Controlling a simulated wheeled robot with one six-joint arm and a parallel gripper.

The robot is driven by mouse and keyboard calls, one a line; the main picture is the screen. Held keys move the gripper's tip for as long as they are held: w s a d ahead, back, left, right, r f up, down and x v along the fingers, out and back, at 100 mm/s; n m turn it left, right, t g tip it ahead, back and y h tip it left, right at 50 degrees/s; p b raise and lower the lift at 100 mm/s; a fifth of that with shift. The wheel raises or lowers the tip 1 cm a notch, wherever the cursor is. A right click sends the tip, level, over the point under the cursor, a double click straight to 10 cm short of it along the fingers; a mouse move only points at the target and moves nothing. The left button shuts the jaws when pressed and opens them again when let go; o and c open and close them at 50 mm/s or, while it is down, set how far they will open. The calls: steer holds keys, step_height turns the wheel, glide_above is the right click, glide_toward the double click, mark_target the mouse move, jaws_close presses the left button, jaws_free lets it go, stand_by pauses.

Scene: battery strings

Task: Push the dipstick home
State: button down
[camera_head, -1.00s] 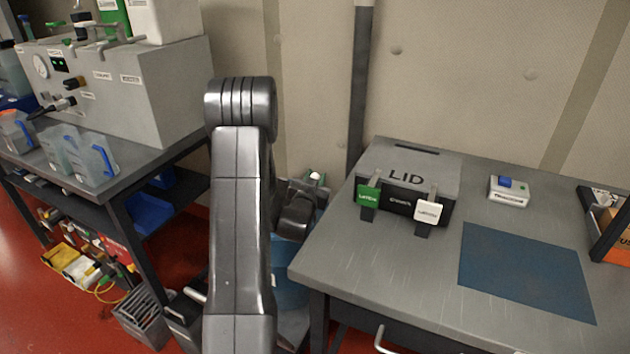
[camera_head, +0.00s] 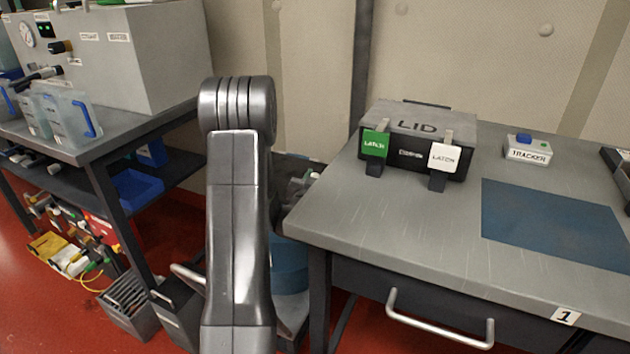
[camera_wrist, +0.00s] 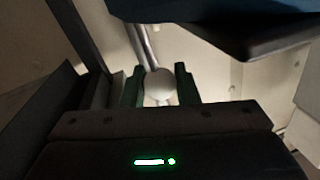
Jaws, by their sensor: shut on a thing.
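My gripper (camera_wrist: 160,86) shows in the wrist view with its two dark green fingers shut on a white round-ended knob (camera_wrist: 158,88). In the head view my arm hides most of the gripper. Only a small pale part of the held end shows right of the arm, beside the left edge of the grey workbench (camera_head: 400,220).
A grey lidded box (camera_head: 420,122) with green and white latches, a tracker (camera_head: 527,148) and a blue mat (camera_head: 560,222) are on the bench. A blue drum (camera_head: 290,268) stands below its left edge. A shelf bench (camera_head: 95,150) with a grey machine (camera_head: 165,60) is at left.

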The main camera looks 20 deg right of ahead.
steer(key=shift+s+f, duration=0.1)
steer(key=shift+f, duration=0.1)
steer(key=c, duration=1.1)
jaws_free()
steer(key=shift+c, duration=0.2)
steer(key=v, duration=1.3)
steer(key=shift+s+a, duration=0.25)
